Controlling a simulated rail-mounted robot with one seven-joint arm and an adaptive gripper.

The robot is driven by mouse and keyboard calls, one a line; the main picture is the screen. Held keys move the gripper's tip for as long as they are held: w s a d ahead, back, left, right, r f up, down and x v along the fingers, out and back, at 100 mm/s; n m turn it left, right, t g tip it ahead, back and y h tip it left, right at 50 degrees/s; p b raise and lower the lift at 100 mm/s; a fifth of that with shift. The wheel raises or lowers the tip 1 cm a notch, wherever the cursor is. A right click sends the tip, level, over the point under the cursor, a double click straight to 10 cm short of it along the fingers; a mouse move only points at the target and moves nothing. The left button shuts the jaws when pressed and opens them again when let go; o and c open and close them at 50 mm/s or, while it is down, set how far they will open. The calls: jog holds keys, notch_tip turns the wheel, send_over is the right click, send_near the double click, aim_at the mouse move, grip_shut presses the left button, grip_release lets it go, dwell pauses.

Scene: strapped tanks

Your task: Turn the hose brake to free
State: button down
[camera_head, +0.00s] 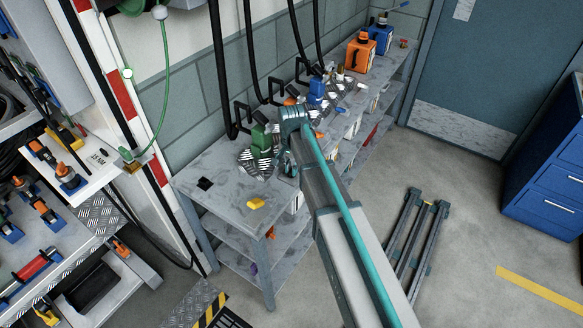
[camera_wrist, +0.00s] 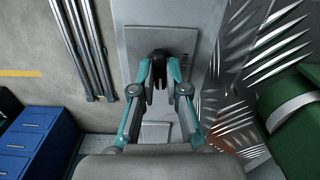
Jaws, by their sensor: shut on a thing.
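My gripper (camera_wrist: 160,76) is at the middle of the wrist view, its two teal-edged fingers closed from both sides on a small black handle (camera_wrist: 158,58). The handle stands on a grey plate (camera_wrist: 186,40) with dark lettering at its right edge that seems to read "HELD". This looks like the hose brake; the fingers hide most of the handle, and its exact angle is hard to tell. In the head view my gripper (camera_head: 286,168) is low at the bench's front edge, beside the green tank (camera_head: 262,140), and my arm hides the brake.
The green tank (camera_wrist: 292,108) is close on the right in the wrist view, by shiny tread plate (camera_wrist: 265,40). A blue tank (camera_head: 317,90) stands farther along the grey bench (camera_head: 222,165). A yellow block (camera_head: 256,203) lies on it.

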jog(key=shift+w+m, duration=0.1)
jog(key=shift+m, duration=0.4)
jog(key=c, duration=1.2)
grip_release()
jog(key=shift+r, duration=0.1)
notch_tip(320, 180, up, 12)
jog(key=shift+f, duration=0.1)
